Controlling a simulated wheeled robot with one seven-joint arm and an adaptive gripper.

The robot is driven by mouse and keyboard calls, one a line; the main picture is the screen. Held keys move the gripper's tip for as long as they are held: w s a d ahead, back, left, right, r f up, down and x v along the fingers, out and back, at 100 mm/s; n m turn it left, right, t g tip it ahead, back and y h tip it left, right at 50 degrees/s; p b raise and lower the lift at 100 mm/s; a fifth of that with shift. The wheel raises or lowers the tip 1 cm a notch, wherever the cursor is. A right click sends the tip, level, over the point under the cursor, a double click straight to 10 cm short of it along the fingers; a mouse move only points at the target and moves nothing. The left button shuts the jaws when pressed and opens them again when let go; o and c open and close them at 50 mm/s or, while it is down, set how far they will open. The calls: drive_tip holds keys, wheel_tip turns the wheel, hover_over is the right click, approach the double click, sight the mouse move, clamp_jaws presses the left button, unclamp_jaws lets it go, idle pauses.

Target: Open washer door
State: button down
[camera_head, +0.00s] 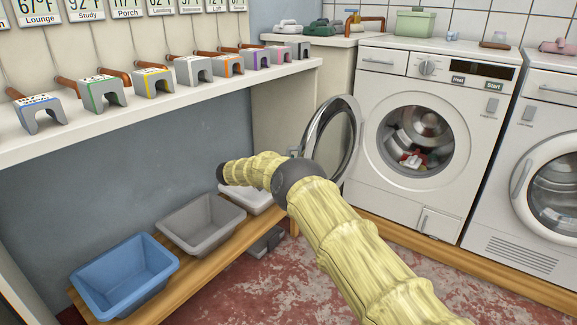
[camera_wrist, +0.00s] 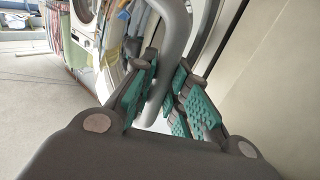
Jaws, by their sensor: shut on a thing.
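The washer (camera_head: 455,105) stands at the back right of the head view, with clothes (camera_head: 412,158) in its drum. Its round door (camera_head: 348,112) is swung open to the left, well away from the drum opening, and is seen nearly edge-on. In the wrist view my gripper (camera_wrist: 160,95), with teal ribbed pads, is shut on the grey curved door handle (camera_wrist: 172,62), which passes between the fingers. In the head view my arm hides most of the gripper and the lower part of the door.
A second machine (camera_head: 540,140) with a shut round door stands at right. A wall shelf (camera_head: 150,110) holds several grey blocks at left. Blue (camera_head: 125,277) and grey (camera_head: 200,224) tubs sit on a low wooden bench (camera_head: 185,278). Red worn floor (camera_head: 270,295) is clear in front.

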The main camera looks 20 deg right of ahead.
drive_tip(key=shift+d+r, duration=0.15)
drive_tip(key=shift+d, duration=0.2)
drive_tip(key=c, duration=1.4)
unclamp_jaws()
drive_tip(key=shift+d, duration=0.1)
drive_tip(key=shift+a, duration=0.4)
drive_tip(key=a, duration=1.2)
drive_tip(key=shift+s, duration=0.3)
